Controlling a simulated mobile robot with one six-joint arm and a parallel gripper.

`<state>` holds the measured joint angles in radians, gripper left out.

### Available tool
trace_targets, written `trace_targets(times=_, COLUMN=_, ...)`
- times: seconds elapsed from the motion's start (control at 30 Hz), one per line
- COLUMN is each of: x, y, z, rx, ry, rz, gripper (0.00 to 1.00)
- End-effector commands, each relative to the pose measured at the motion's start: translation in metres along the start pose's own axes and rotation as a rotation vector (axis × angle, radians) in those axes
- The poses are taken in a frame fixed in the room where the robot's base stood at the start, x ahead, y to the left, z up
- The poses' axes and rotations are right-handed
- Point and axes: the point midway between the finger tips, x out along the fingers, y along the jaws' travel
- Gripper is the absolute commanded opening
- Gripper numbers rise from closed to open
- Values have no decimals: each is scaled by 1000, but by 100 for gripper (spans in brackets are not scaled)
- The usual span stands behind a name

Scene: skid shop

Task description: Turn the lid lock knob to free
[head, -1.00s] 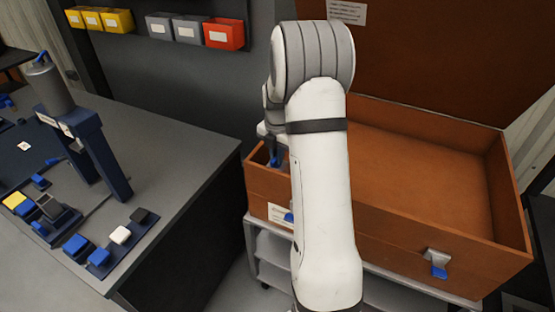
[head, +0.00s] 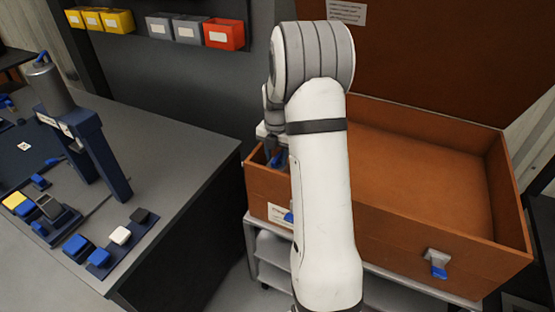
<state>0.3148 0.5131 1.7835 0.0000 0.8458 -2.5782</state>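The brown crate (head: 395,240) stands open, with its large brown lid (head: 450,65) raised behind it. My white arm covers much of the crate's left part. My gripper (head: 277,162) is at the crate's back left corner, mostly hidden behind my arm. A small blue part shows there; I cannot tell if it is the lid lock knob or part of the gripper. Whether the gripper is open, shut or touching the knob is not visible.
Two latches with blue tabs are on the crate's front, one at right (head: 438,266) and one partly hidden (head: 289,217). The crate rests on a pale cart (head: 258,255). A grey bench (head: 185,160) with a blue press (head: 100,150) stands left. Coloured bins (head: 222,34) hang behind.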

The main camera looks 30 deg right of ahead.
Motion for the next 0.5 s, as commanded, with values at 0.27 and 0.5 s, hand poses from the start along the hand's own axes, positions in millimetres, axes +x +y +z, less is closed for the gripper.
trace_targets(times=0.27, x=-21, y=0, z=0, rx=0, ry=-1, rz=0, gripper=38)
trace_targets(times=0.5, x=-45, y=0, z=0, rx=0, ry=-2, rz=1, gripper=38)
